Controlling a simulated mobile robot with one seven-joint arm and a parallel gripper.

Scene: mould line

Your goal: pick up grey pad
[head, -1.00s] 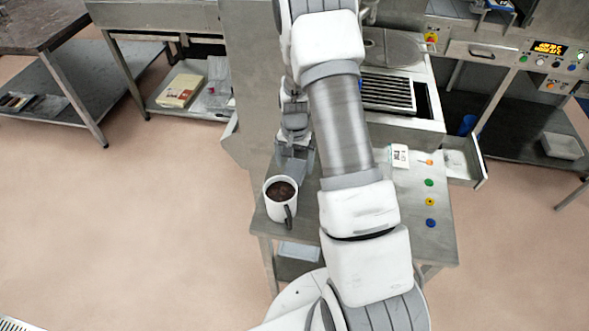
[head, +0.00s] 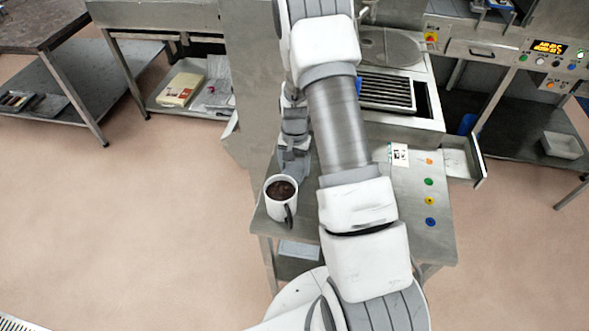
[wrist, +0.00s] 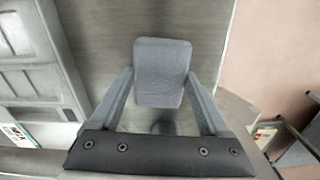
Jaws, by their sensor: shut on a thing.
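The grey pad (wrist: 161,72) is a rounded rectangular block between the two fingers of my gripper (wrist: 158,85) in the wrist view. The fingers are shut on its left and right sides. A metal surface lies behind the pad. I cannot make out the pad clearly in the head view.
A white mug (head: 281,200) with dark contents stands close in front of my gripper. Coloured buttons (head: 429,182) line the table's right side. An open drawer (head: 463,160) juts out at the right. The floor at the left is clear.

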